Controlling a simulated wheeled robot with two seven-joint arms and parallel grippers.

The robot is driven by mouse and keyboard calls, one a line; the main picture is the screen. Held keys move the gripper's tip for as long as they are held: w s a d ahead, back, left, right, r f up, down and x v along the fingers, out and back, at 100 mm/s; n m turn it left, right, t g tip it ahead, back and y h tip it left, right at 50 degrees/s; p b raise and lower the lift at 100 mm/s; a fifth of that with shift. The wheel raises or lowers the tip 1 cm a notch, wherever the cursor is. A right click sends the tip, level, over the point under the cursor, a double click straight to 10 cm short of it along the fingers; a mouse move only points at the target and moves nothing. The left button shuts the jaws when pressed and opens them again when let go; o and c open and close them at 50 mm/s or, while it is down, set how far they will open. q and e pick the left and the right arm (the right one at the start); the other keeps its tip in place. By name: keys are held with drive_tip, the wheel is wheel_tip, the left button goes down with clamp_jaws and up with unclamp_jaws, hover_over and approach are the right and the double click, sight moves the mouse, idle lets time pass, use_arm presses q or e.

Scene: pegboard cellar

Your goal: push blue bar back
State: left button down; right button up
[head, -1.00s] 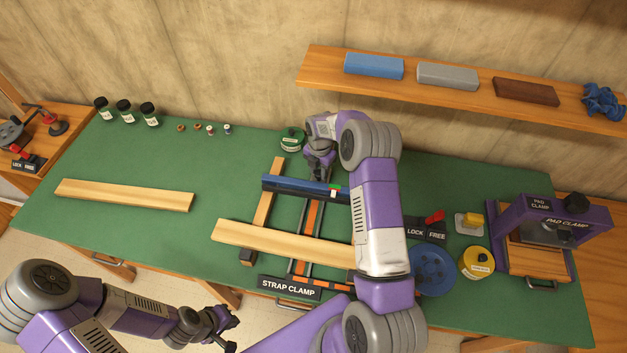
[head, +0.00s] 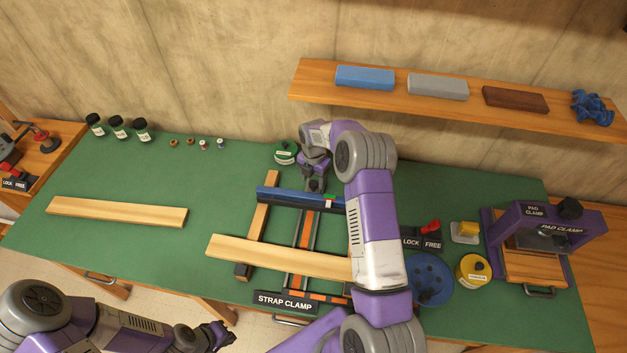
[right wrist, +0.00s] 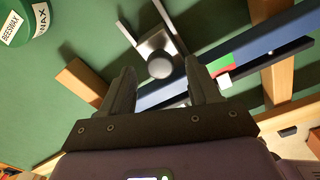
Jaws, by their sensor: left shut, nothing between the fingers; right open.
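The blue bar (head: 284,195) lies across the rails of the strap clamp (head: 303,238), behind a pale wooden strip (head: 270,255). In the right wrist view the bar (right wrist: 268,44) runs diagonally, with a green, red and white mark on it. My right gripper (head: 314,186) is just behind the bar. In the right wrist view its fingers (right wrist: 158,82) are open, with a grey round knob (right wrist: 160,65) on a metal bracket showing between them; I cannot tell if they touch anything. My left gripper (head: 222,334) is shut and empty in front of the bench.
A green beeswax tin (head: 285,153) stands behind the clamp, left of my right gripper. A lock/free switch (head: 422,240), a blue disc (head: 428,278) and the pad clamp (head: 540,240) are on the right. A loose wooden strip (head: 115,211) lies left, with green bench around it.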

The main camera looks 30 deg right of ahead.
wheel_tip(320, 180, up, 6)
drive_tip(key=shift+r, duration=0.1)
idle(0.6)
